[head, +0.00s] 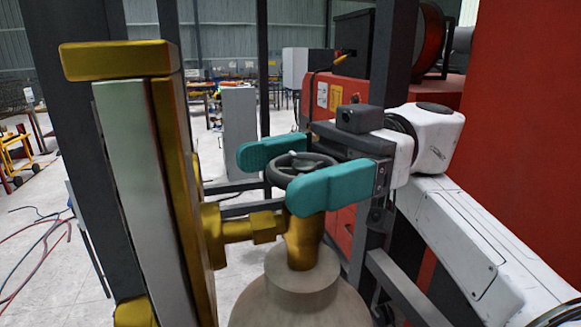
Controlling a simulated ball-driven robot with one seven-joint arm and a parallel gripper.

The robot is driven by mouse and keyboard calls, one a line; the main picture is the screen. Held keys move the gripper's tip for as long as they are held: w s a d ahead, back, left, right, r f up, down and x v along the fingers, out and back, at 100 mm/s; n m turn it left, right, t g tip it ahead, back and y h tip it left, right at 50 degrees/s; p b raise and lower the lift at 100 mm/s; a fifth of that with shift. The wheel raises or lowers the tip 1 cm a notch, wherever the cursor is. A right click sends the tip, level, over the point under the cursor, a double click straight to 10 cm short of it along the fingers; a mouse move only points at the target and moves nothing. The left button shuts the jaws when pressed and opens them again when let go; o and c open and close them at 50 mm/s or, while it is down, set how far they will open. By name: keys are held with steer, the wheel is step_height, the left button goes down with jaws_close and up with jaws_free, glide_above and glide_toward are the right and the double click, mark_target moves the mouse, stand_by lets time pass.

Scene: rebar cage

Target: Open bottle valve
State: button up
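The gas bottle (301,290) stands upright at the lower middle, pale beige with a rounded shoulder. A brass valve (303,238) rises from its neck and carries a dark spoked handwheel (297,165) on top. My gripper (281,168) comes in from the right with two teal fingers. One finger is behind the wheel and the other in front of it, so the wheel lies between them. The fingers are spread apart. The near finger hides part of the wheel's front edge and the valve top, and I cannot tell whether either finger touches the rim.
A brass fitting (240,229) joins the valve to a gold-framed panel (138,190) close on the left. Dark posts (262,70) and rails of a cage stand around the bottle. A red machine (345,105) is behind, and a red wall (525,140) is at right.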

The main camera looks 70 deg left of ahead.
steer(key=shift+o, duration=1.2)
steer(key=shift+r, duration=0.15)
step_height(320, 180, up, 2)
steer(key=shift+r+b, duration=0.1)
steer(key=shift+b, duration=0.4)
steer(key=s+d+r+b, duration=0.5)
steer(key=s+d+r, duration=0.4)
steer(key=s+r, duration=0.1)
steer(key=shift+s+r+b, duration=0.2)
steer(key=shift+s+b, duration=0.15)
steer(key=shift+b, duration=0.05)
